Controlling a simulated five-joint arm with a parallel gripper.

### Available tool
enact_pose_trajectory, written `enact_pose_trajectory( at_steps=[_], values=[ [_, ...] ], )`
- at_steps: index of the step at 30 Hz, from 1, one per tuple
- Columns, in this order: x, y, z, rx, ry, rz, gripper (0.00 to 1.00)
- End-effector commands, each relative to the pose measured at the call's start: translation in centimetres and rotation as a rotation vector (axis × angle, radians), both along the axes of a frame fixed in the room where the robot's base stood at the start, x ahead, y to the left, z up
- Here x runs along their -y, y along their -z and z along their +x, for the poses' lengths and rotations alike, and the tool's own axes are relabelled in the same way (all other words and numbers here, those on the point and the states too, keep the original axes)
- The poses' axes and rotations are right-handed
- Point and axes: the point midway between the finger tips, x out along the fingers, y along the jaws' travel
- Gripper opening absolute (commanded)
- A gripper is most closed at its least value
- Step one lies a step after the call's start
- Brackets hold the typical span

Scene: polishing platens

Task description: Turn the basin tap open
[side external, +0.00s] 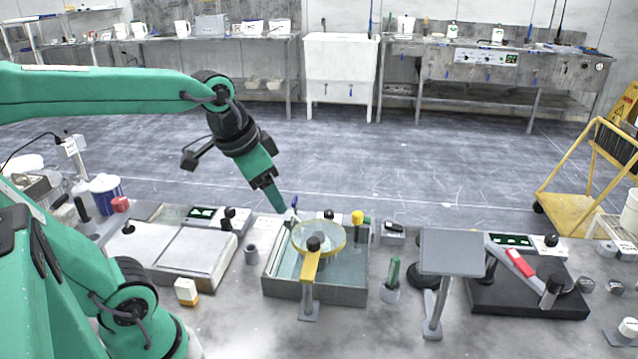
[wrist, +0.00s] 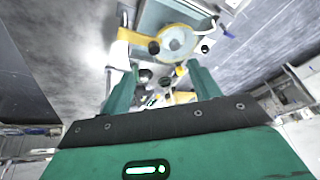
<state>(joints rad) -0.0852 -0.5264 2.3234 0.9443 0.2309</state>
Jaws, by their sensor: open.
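The blue lever also shows in the wrist view (wrist: 227,32), beside the basin at upper right. My gripper (side external: 281,208) hangs tilted just left of the tap in the side view, apparently not holding anything. In the wrist view my gripper (wrist: 163,66) has its two green fingers spread wide with nothing clamped between them. Contact with the tap cannot be told.
A yellow-rimmed round platen (side external: 341,248) and a yellow arm with a black knob (side external: 313,243) sit over the basin. A yellow knob (side external: 357,217) stands behind it. A grey panel on a stand (side external: 452,250) is to the right. A grey cup (side external: 251,254) stands left of the basin.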

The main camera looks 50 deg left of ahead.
Motion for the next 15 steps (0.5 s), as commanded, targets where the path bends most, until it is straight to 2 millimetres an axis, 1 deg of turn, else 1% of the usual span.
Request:
enact_pose_trajectory(
  at_steps=[1, 8, 15],
  values=[
    [-0.6, -0.1, 0.9, -0.021, 0.018, 0.012, 0.62],
    [-3.0, -0.2, 4.6, -0.098, 0.119, 0.062, 0.62],
    [-6.2, 0.7, 8.4, -0.178, 0.229, 0.098, 0.62]
  ],
)
